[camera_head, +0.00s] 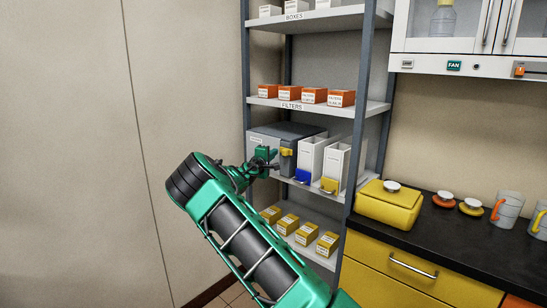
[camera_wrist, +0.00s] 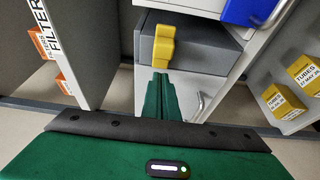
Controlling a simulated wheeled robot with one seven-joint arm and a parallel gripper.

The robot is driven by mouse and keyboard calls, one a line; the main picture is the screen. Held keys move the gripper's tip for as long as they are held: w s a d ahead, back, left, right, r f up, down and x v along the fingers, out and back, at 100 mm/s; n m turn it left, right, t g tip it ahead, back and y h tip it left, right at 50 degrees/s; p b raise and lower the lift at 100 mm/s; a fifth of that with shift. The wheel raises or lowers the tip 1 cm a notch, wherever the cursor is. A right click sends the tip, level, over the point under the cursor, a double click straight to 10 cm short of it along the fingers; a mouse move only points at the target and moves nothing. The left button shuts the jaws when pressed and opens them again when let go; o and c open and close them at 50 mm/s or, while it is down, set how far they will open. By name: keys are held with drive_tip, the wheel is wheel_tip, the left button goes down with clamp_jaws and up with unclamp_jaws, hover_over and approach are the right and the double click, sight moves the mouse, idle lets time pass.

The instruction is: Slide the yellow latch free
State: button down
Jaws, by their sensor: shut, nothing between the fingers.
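The yellow latch (camera_head: 287,152) is on the front of a grey box (camera_head: 305,137) on the middle shelf. In the wrist view the latch (camera_wrist: 164,46) sits upright across the box's edge, straight ahead of my fingers. My gripper (camera_head: 272,153) is just left of the latch in the head view. In the wrist view my gripper (camera_wrist: 161,76) is shut and empty, its green fingertips at the latch's lower end. I cannot tell whether they touch it.
Two white holders (camera_head: 311,158) with blue and yellow fronts stand right of the box. Orange filter boxes (camera_head: 314,95) sit on the shelf above and yellow boxes (camera_head: 307,233) on the shelf below. A shelf post (camera_head: 360,120) and dark counter (camera_head: 450,228) are to the right.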

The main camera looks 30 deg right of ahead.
drive_tip(key=w+a+v, duration=0.1)
drive_tip(key=v, duration=0.8)
drive_tip(key=shift+d, duration=0.1)
idle(0.6)
